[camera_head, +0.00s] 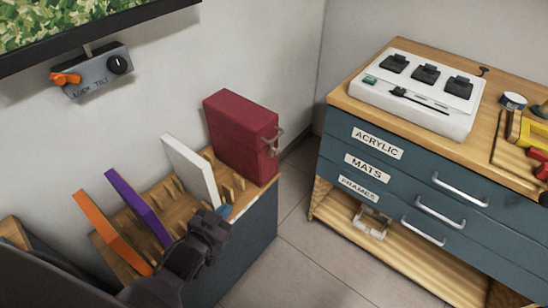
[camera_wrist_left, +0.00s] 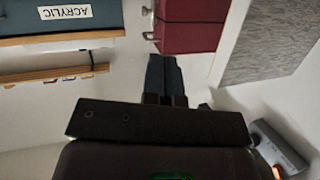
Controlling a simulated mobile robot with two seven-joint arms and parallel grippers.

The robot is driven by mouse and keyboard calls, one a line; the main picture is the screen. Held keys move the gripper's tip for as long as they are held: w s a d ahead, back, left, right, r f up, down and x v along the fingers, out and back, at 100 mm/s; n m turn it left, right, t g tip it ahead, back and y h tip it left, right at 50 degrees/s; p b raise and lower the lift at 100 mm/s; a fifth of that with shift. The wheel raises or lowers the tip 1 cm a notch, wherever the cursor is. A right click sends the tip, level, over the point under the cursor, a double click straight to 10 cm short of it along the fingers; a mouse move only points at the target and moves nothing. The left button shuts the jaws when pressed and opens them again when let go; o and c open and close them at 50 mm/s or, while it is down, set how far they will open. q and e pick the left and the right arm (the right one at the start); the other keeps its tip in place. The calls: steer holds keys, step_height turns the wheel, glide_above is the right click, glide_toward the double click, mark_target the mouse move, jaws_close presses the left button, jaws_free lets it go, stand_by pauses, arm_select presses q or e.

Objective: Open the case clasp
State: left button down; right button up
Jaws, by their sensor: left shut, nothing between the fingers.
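The dark red case (camera_head: 236,128) stands upright at the right end of a slotted wooden rack. Its metal clasp (camera_head: 274,142) is on the narrow right-hand face. It sticks out from that face, and I cannot tell whether it is latched. In the left wrist view the case (camera_wrist_left: 190,30) is at the top, with the clasp (camera_wrist_left: 149,36) at its left edge. My left gripper (camera_head: 222,212) is shut and empty, below and in front of the case, apart from the clasp. Its fingers (camera_wrist_left: 164,78) point toward the case in the wrist view. My right gripper is not in view.
White (camera_head: 190,168), purple (camera_head: 138,206) and orange (camera_head: 112,234) panels stand in the rack (camera_head: 108,250) left of the case. A blue drawer cabinet (camera_head: 400,190) stands right, across a floor gap (camera_head: 295,230). A tilt-lock box (camera_head: 94,74) is on the wall.

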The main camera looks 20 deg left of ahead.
mark_target(272, 156)
arm_select(q)
steer(key=w+d+r+m+t+h+b, duration=0.1)
steer(key=w+d+r+t+h+b, duration=0.1)
steer(key=w, duration=0.8)
steer(key=shift+d+r+m+t, duration=0.2)
steer(key=shift+d+m+t, duration=0.1)
steer(key=shift+d, duration=0.25)
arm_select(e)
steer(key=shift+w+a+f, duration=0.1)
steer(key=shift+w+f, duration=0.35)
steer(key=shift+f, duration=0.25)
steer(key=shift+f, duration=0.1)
arm_select(q)
steer(key=w+f+b, duration=0.1)
steer(key=w, duration=0.3)
steer(key=w+d+b, duration=0.1)
steer(key=w, duration=0.3)
steer(key=w+d+f+b, duration=0.1)
steer(key=w, duration=0.3)
steer(key=shift+w+f, duration=0.35)
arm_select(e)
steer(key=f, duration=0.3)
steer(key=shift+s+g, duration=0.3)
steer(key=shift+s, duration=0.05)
